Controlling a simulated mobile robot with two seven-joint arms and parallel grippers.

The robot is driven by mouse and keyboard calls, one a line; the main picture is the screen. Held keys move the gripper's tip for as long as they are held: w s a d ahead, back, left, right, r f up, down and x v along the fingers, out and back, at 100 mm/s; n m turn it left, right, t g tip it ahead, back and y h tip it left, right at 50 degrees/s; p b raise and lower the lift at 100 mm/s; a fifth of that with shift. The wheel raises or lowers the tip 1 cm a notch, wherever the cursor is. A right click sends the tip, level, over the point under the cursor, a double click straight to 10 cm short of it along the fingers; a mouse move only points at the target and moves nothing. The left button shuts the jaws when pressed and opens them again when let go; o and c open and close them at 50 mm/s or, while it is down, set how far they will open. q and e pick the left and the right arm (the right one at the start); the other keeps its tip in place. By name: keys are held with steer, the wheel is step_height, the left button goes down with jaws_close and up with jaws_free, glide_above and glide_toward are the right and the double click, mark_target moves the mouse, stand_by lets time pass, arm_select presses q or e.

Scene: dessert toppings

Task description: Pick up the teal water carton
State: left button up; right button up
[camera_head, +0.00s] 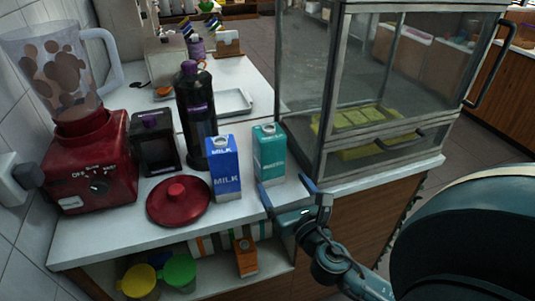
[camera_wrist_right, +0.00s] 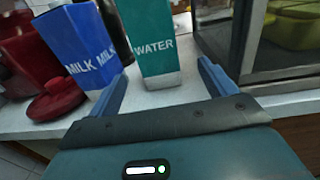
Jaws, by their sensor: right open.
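The teal water carton (camera_head: 269,155) stands upright on the white counter, just right of a blue milk carton (camera_head: 224,168). My right gripper (camera_head: 286,188) is open in front of the teal carton, near the counter's front edge. In the right wrist view the teal water carton (camera_wrist_right: 152,45) stands ahead, between the lines of the two open fingers (camera_wrist_right: 160,82). The gap between the fingers is empty, and I see no clear contact with the carton. The blue milk carton (camera_wrist_right: 78,45) is just outside the left finger. My left gripper is not in view.
A glass display case (camera_head: 385,80) stands close on the right. A red lid (camera_head: 178,201), a red blender (camera_head: 88,165) and a dark bottle (camera_head: 196,115) are on the left. An orange carton (camera_head: 246,256) and cups sit on the shelf below.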

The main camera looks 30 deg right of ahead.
mark_target(269, 164)
steer(key=w, duration=0.3)
steer(key=w+d, duration=0.1)
steer(key=w, duration=0.2)
steer(key=w+p, duration=0.1)
steer(key=w, duration=0.2)
steer(key=shift+d+f, duration=0.1)
steer(key=shift+d, duration=0.1)
steer(key=c, duration=1.3)
